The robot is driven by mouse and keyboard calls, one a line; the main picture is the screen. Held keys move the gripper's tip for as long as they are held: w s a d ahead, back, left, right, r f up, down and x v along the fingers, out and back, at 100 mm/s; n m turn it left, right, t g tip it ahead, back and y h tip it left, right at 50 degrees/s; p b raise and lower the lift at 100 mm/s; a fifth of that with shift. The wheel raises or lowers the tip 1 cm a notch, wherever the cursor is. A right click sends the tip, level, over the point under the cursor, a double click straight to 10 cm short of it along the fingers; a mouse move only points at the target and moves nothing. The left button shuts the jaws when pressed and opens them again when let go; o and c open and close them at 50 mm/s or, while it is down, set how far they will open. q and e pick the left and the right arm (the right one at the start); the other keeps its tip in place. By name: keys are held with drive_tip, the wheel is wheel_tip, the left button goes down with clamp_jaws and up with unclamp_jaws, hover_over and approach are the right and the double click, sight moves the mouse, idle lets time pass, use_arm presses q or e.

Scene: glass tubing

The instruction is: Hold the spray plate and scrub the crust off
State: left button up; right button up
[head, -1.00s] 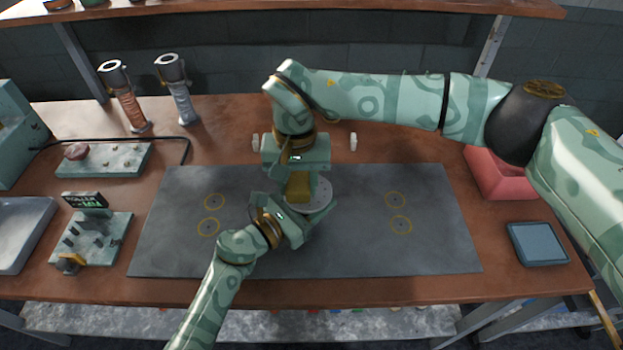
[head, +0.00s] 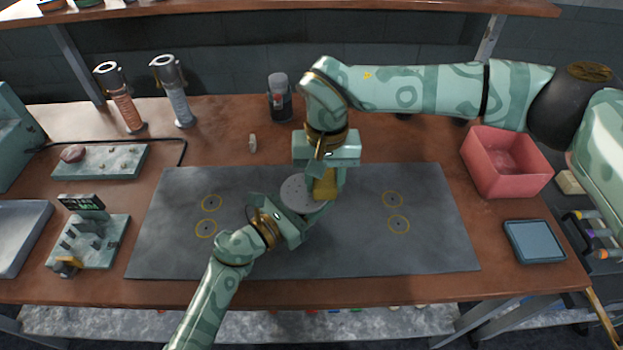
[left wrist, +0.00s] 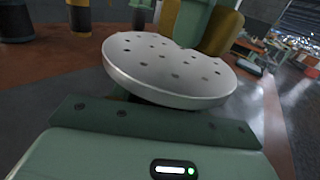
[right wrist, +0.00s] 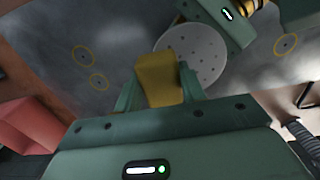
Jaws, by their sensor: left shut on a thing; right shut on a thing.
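The spray plate (head: 298,190) is a round grey disc with small holes. It also shows in the left wrist view (left wrist: 165,66) and the right wrist view (right wrist: 196,50). My left gripper (head: 300,220) is shut on the plate's near edge and holds it above the dark mat. My right gripper (head: 328,172) is shut on a yellow scrubbing block (right wrist: 158,80), which also shows in the head view (head: 325,185). The block is at the plate's right edge; I cannot tell whether it touches. The holed face looks bare grey; no clear crust shows.
The dark mat (head: 160,250) with yellow rings covers the middle of the bench. A red bin (head: 505,165) and a blue-grey pad (head: 535,241) are at right. A dark jar (head: 279,105) and a small white piece (head: 252,143) stand behind. A pegged fixture (head: 90,240) is at left.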

drive_tip(key=shift+a+r, duration=0.1)
drive_tip(key=shift+r, duration=3.85)
use_arm(q)
drive_tip(key=o, duration=1.3)
drive_tip(key=shift+c, duration=0.2)
drive_tip(key=v, duration=1.2)
drive_tip(key=shift+a, duration=0.1)
